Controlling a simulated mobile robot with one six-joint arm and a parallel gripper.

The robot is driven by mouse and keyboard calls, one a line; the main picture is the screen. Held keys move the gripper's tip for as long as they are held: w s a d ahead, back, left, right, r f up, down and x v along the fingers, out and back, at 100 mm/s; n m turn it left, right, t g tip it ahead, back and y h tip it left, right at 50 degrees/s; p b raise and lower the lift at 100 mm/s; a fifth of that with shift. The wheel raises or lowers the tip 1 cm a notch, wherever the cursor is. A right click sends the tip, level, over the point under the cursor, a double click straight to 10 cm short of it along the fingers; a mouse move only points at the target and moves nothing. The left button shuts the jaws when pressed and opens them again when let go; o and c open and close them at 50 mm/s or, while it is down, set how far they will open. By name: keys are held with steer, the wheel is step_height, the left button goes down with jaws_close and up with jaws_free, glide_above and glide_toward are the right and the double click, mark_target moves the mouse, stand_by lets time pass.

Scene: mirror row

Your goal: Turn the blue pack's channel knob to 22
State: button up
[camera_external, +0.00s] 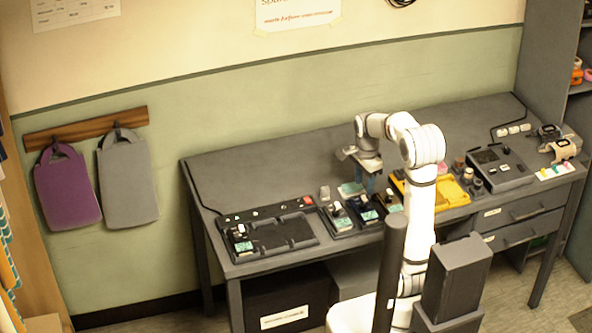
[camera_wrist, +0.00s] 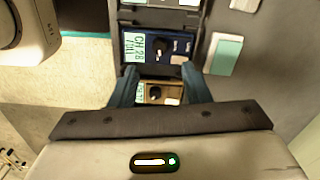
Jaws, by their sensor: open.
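The blue pack (camera_wrist: 180,47) sits in a dark holder at the top middle of the wrist view. Its lit display (camera_wrist: 133,47) appears to read CH 28, with a smaller line beside it. Its black channel knob (camera_wrist: 161,59) is right of the display. My gripper (camera_wrist: 159,72) is open, with one blue finger on each side. The fingertips are near the pack's lower edge, and nothing is held between them. A tan pack (camera_wrist: 168,92) shows between the fingers. In the external view my gripper (camera_external: 369,184) is above the row of packs, and the blue pack (camera_external: 368,214) is small there.
A pale green-and-white block (camera_wrist: 226,54) lies right of the holder in the wrist view. On the desk (camera_external: 230,172), a black charger tray (camera_external: 285,232) is to the left. A yellow tray (camera_external: 452,192) and a dark console (camera_external: 505,170) are to the right.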

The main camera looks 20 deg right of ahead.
mark_target(363, 204)
step_height(363, 204, down, 8)
steer(key=shift+r+b, duration=0.25)
steer(key=shift+b, duration=0.25)
jaws_close()
